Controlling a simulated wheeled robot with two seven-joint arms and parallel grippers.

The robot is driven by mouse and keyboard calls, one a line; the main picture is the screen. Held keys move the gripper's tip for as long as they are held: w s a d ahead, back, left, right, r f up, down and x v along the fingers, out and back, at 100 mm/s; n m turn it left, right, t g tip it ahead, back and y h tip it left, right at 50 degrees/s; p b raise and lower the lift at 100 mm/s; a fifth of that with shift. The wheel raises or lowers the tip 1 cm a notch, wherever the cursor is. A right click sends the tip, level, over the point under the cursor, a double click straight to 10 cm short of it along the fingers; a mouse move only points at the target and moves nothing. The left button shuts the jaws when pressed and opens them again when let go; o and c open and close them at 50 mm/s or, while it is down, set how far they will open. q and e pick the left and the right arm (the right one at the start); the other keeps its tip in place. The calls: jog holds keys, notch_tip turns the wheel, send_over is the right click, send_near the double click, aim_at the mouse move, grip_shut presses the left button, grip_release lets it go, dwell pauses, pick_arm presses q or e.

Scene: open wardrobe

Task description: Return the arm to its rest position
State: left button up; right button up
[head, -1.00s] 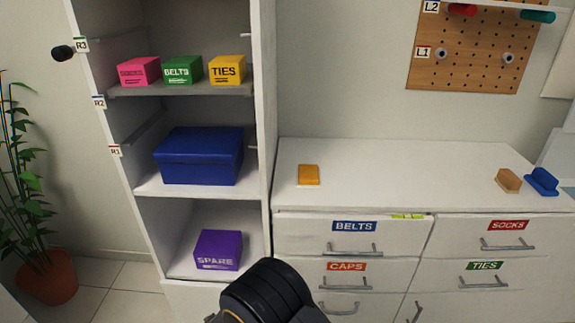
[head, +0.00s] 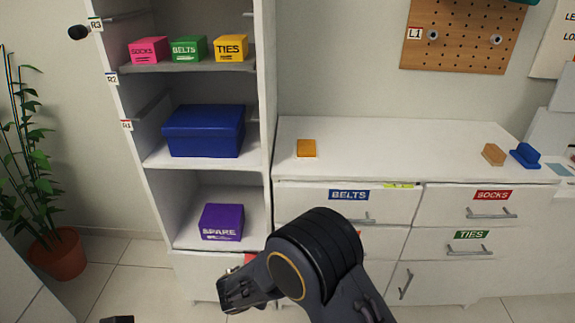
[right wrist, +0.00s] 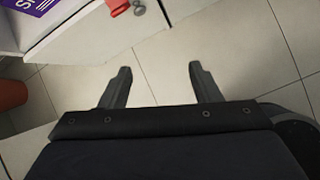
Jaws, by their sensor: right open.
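My right arm comes in from the bottom of the head view, its black elbow-like joint in front of the drawers. My right gripper (head: 240,292) is low in front of the wardrobe's base. In the right wrist view its two fingers (right wrist: 160,68) are spread apart with only floor tiles between them. It holds nothing and touches nothing that I can see. My left gripper is not clearly seen; a small dark piece at the bottom left edge of the head view is too cut off to identify.
The wardrobe (head: 266,90) holds pink (head: 148,50), green (head: 189,49) and yellow (head: 230,48) boxes, a blue box (head: 204,131) and a purple box (head: 221,222). Drawers (head: 430,206) stand at right, a plant (head: 57,253) at left. Floor between is clear.

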jog(key=s+d+r+m+g, duration=0.1)
jog(key=s+d+r+m, duration=0.1)
jog(key=d+r+m, duration=0.8)
jog(key=s+d+r+m+g, duration=0.1)
jog(key=s+d+r+m, duration=0.1)
jog(key=d+r+m, duration=0.8)
jog(key=s+d+r+m+y, duration=0.1)
jog(key=s+d+m, duration=0.25)
jog(key=s, duration=0.35)
jog(key=s+d+r+m+t+y, duration=0.1)
jog(key=s+d+r+m+y, duration=0.15)
jog(key=s+m, duration=0.3)
jog(key=s+d+r+m+y, duration=0.1)
jog(key=s+d+m, duration=0.25)
jog(key=s, duration=0.35)
notch_tip(320, 180, up, 17)
jog(key=p, duration=1.7)
jog(key=shift+s+d+f, duration=0.15)
jog(key=shift+s+d, duration=0.1)
jog(key=shift+s, duration=0.2)
